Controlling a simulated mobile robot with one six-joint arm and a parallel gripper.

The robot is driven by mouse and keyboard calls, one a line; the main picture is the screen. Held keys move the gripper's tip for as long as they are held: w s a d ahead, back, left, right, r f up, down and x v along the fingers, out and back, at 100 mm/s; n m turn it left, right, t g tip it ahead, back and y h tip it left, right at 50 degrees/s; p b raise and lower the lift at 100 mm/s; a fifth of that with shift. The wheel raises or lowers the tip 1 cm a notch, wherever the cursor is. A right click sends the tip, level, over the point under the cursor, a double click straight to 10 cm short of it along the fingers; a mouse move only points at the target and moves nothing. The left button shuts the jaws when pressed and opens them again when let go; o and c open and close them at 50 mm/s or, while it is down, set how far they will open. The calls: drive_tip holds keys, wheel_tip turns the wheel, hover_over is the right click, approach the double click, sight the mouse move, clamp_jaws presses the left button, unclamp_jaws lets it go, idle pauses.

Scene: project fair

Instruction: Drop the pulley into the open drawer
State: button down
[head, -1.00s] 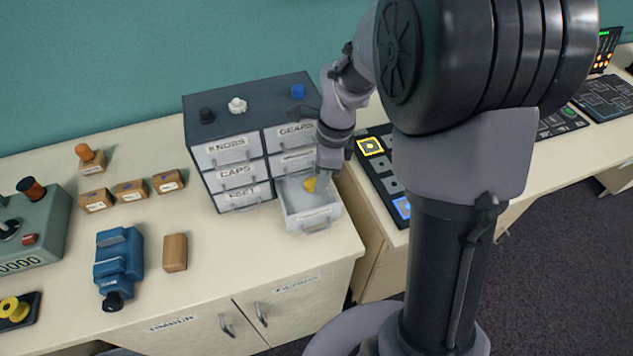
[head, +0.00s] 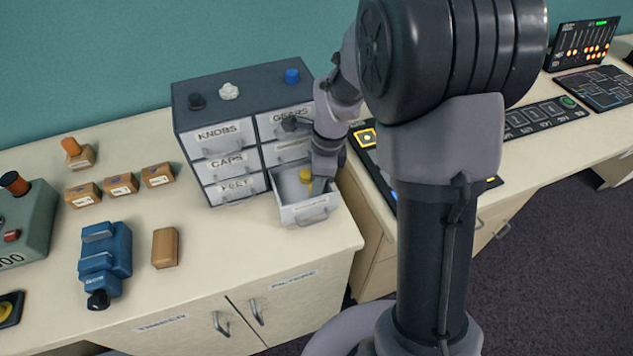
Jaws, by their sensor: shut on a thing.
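The yellow pulley (head: 305,175) shows at the open drawer (head: 310,212), the lowest one in the right column of the grey cabinet. My gripper (head: 314,184) points down over the drawer, shut on the pulley. The fingers are small and partly hidden by my wrist, so how far the pulley is above the drawer floor is hard to tell. The drawer is pulled out toward the front and its visible floor looks empty.
The cabinet (head: 240,92) carries black, white and blue knobs on top. Several small brown boxes (head: 122,186), a blue device (head: 104,262) and a wooden block (head: 165,247) stand to its left. A control panel (head: 535,117) lies to the right. The counter before the drawer is clear.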

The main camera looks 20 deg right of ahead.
drive_tip(key=c, duration=1.3)
unclamp_jaws()
wheel_tip(320, 180, up, 17)
drive_tip(key=s+n+t+p, duration=0.1)
drive_tip(key=s+n+p, duration=0.15)
drive_tip(key=p, duration=0.35)
drive_tip(key=s+a+r+n+t, duration=0.1)
drive_tip(key=s+a+r+n, duration=0.1)
drive_tip(key=s+n, duration=0.3)
drive_tip(key=s+a+r+n+t, duration=0.1)
drive_tip(key=s+a+r+n, duration=0.1)
drive_tip(key=s+n, duration=0.3)
drive_tip(key=s+a+r+n+t, duration=0.2)
drive_tip(key=s+a+r+n, duration=0.1)
drive_tip(key=s+n, duration=0.2)
drive_tip(key=shift+s+a+n, duration=0.1)
drive_tip(key=shift+s+n, duration=0.25)
drive_tip(key=shift+s, duration=0.4)
